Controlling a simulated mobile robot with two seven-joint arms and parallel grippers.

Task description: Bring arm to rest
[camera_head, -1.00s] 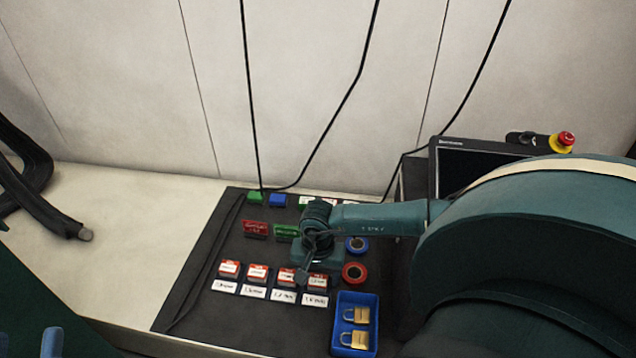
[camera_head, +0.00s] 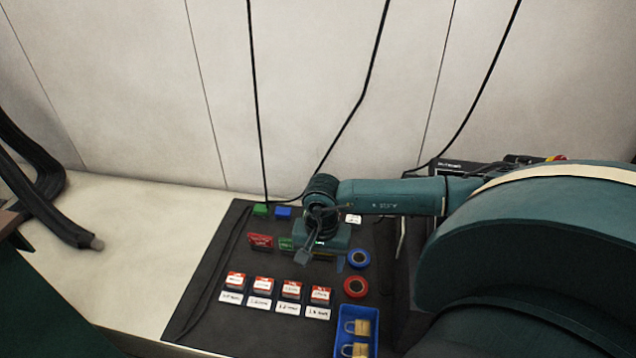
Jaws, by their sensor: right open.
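My teal right arm (camera_head: 405,197) reaches in from the right, over the dark mat. Its gripper (camera_head: 307,256) points down above the mat, seen mostly from above, open with nothing visible between its fingers. It is behind the row of red-and-white boxes (camera_head: 263,285) and left of the blue ring (camera_head: 359,258). The gripper and wrist hide part of the green tag (camera_head: 286,244) and part of the back row. My left gripper is not in view.
The dark mat (camera_head: 215,290) lies on a pale bench (camera_head: 140,225). A blue tray (camera_head: 343,326) with brass padlocks is at the front right, below a red ring (camera_head: 356,287). A monitor stands behind my arm. Black cables hang along the wall. The left bench is mostly clear.

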